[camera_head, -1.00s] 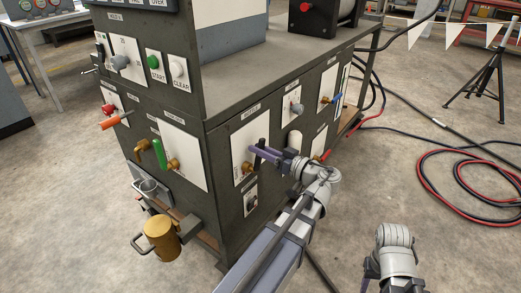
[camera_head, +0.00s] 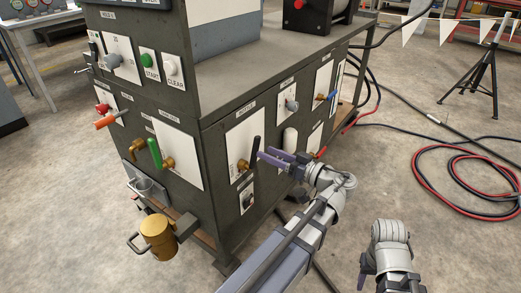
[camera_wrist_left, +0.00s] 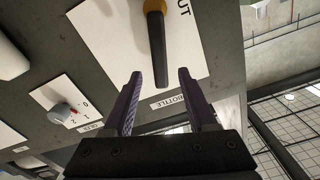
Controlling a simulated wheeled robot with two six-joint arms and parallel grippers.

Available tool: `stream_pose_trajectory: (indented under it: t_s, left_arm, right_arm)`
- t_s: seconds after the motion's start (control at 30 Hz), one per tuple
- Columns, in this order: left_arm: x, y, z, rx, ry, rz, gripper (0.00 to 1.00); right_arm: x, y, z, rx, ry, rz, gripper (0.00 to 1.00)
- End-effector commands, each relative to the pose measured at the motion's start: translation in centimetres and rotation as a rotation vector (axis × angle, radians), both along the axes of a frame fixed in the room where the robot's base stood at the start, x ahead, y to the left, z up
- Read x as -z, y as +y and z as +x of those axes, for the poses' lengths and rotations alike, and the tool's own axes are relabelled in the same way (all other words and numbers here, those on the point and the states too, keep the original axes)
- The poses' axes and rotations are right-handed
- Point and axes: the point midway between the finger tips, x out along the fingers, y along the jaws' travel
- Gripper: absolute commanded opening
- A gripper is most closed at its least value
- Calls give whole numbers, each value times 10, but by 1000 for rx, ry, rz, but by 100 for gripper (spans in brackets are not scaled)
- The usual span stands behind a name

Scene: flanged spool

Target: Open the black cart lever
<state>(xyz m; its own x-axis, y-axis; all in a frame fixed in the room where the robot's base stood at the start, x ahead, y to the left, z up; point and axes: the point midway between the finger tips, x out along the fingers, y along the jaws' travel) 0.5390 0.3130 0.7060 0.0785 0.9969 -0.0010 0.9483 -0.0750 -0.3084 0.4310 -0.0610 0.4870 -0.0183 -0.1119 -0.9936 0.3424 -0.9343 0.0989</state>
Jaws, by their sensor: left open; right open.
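The black lever (camera_head: 256,151) stands upright on a brass valve (camera_head: 243,166), on a white panel on the side of the dark cart. In the left wrist view the lever (camera_wrist_left: 158,50) hangs from its brass hub, with its free end between the two fingertips in the picture. My left gripper (camera_head: 264,157) has purple fingers spread apart, just right of the lever. It is open and also shows in the wrist view (camera_wrist_left: 160,75); whether it touches the lever I cannot tell. My right gripper (camera_head: 365,281) is low at the bottom edge, away from the cart, its fingers mostly hidden.
A green lever (camera_head: 154,152), an orange-red handle (camera_head: 106,122) and a brass mug-like container (camera_head: 158,234) are on the cart's left face. A grey knob (camera_head: 292,105) and a blue lever (camera_head: 331,97) are farther along the right face. Red and black hoses (camera_head: 470,180) lie on the floor.

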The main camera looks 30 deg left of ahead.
Motion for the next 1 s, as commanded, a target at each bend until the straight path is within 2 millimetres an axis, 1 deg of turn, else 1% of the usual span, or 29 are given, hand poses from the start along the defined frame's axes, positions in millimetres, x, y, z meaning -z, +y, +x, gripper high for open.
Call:
stream_pose_trajectory:
  t_s: [0.03, 0.2, 0.77, 0.87, 0.97, 1.0]
  left_arm:
    - [0, -8, 0, 2, 0, 0, 57]
    - [0, -21, -1, 0, 0, 0, 57]
    - [1, -23, -2, 0, 3, -4, 57]
    - [11, -25, -5, 9, 57, -50, 57]
    - [39, -33, -10, 44, 205, -174, 57]
    - [56, -40, -14, 72, 289, -244, 57]
  right_arm:
    - [0, 0, 0, 0, 0, 0, 50]
    - [0, 0, 0, 0, 0, 0, 50]
    - [0, 0, 0, 0, 0, 0, 50]
    - [-1, 0, 0, 0, 0, 0, 50]
    - [-3, 0, 0, 0, 0, 0, 50]
    - [-4, 0, 0, 1, 0, 0, 50]
